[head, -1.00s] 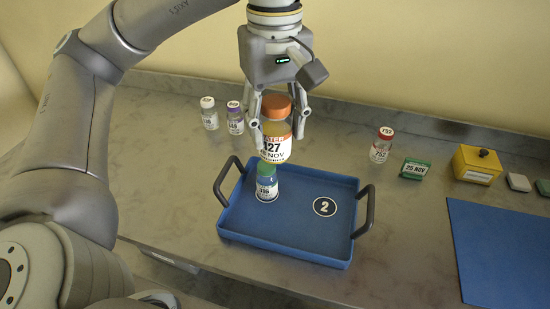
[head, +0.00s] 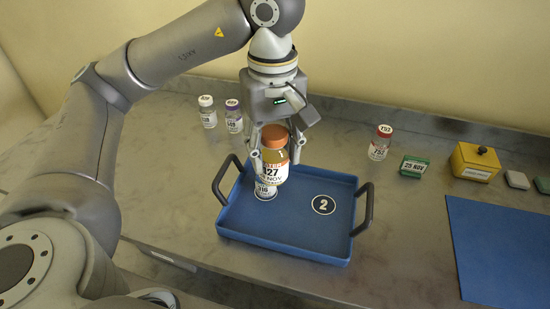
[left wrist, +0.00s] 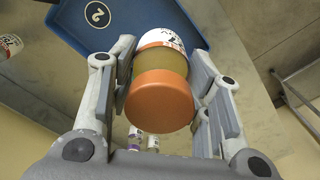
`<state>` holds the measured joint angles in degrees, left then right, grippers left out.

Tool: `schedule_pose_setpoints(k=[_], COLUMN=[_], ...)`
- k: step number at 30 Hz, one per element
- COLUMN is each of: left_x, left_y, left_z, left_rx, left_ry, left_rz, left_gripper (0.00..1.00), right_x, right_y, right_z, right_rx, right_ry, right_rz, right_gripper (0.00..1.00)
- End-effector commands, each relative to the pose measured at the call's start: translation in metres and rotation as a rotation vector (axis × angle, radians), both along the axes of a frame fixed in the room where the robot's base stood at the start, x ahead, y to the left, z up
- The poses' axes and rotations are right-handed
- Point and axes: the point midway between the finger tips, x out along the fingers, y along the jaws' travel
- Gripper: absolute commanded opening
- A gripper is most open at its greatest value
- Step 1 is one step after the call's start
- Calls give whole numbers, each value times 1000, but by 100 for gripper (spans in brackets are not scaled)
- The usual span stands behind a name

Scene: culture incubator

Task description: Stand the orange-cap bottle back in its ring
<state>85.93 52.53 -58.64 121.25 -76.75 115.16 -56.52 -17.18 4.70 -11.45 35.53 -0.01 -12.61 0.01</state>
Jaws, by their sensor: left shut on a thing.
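The orange-cap bottle (head: 274,166) has amber contents and a label reading 427. My left gripper (head: 275,152) is shut on it from above and holds it upright over the left part of the blue tray (head: 300,243). In the left wrist view the orange cap (left wrist: 157,101) sits between both fingers. Whether the two touch I cannot tell. A white-outlined round mark with a 2 (head: 324,205) lies bare in the tray's right half. My right gripper is not in view.
White-cap (head: 208,112) and purple-cap (head: 234,117) bottles stand behind the tray. A red-cap bottle (head: 380,143), green box (head: 414,166) and yellow box (head: 475,162) stand to the right. A blue mat (head: 500,250) lies at the right. The tray has dark raised handles (head: 364,209).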

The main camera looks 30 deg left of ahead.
Motion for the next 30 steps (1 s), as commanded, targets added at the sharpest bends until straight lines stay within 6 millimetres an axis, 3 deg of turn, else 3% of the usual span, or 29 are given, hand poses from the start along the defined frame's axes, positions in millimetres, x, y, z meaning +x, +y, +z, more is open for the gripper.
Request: schedule_pose_setpoints(k=[5, 12, 18, 23, 30], left_x=[1, -2, -10, -1, 51], left_y=[-15, -68, -101, -106, -90], left_z=[-6, -31, -45, -54, -79], left_rx=[11, 17, -2, -11, -10], left_ry=[5, 3, -6, -6, -3], left_rz=[-13, -43, -48, -42, -38], left_gripper=[18, 18, 18, 18, 18], right_x=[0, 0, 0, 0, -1], right_y=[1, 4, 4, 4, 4], right_z=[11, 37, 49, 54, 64], right_rx=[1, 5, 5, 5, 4], right_ry=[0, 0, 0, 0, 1], right_rz=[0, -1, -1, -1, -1], right_gripper=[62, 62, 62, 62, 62])
